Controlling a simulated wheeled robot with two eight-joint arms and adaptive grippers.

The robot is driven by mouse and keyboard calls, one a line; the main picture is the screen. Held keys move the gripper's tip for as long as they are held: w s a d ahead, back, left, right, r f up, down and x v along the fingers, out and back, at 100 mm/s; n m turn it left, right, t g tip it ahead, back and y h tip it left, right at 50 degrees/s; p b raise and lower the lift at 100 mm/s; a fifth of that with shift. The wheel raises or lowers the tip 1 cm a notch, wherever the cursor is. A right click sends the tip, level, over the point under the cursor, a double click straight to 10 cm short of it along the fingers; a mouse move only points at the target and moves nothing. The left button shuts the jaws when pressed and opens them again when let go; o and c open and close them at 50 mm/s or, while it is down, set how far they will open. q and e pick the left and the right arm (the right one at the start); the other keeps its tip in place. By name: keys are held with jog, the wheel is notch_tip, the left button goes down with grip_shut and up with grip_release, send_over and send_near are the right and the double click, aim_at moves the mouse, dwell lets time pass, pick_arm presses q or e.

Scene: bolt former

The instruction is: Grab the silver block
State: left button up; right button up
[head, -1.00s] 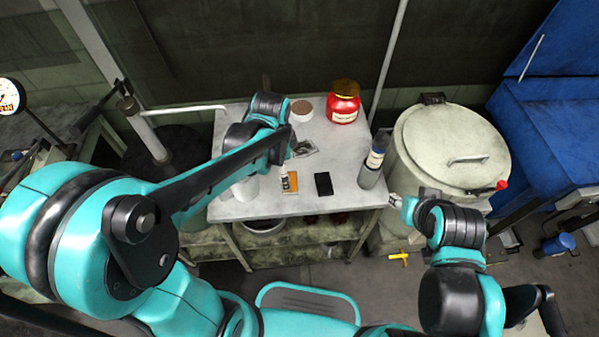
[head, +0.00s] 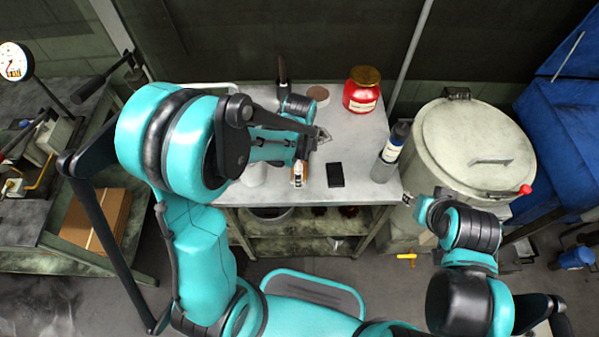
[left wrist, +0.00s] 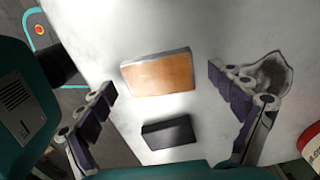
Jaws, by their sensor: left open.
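An irregular, shiny grey piece (left wrist: 270,75), the only silver-looking object I can make out, lies on the table beyond my left gripper's right finger in the left wrist view. In the head view it (head: 322,136) is partly hidden by my arm. A flat orange-brown block (left wrist: 158,76) with a greyish edge lies between and just ahead of the open fingers of my left gripper (left wrist: 163,82). A black block (left wrist: 168,132) lies beside it, closer to the wrist. In the head view my left gripper (head: 306,160) hangs over the orange-brown block, empty. My right gripper (head: 408,199) is beside the table's right edge; its jaws are unclear.
The grey table (head: 350,145) also carries a red jar (head: 362,90) with a gold lid, a round brown-topped container (head: 318,95) and a grey bottle (head: 390,153). A large lidded drum (head: 470,145) stands right of the table.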

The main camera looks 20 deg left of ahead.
pick_arm(q)
jog(key=shift+r, duration=0.15)
jog(key=c, duration=1.8)
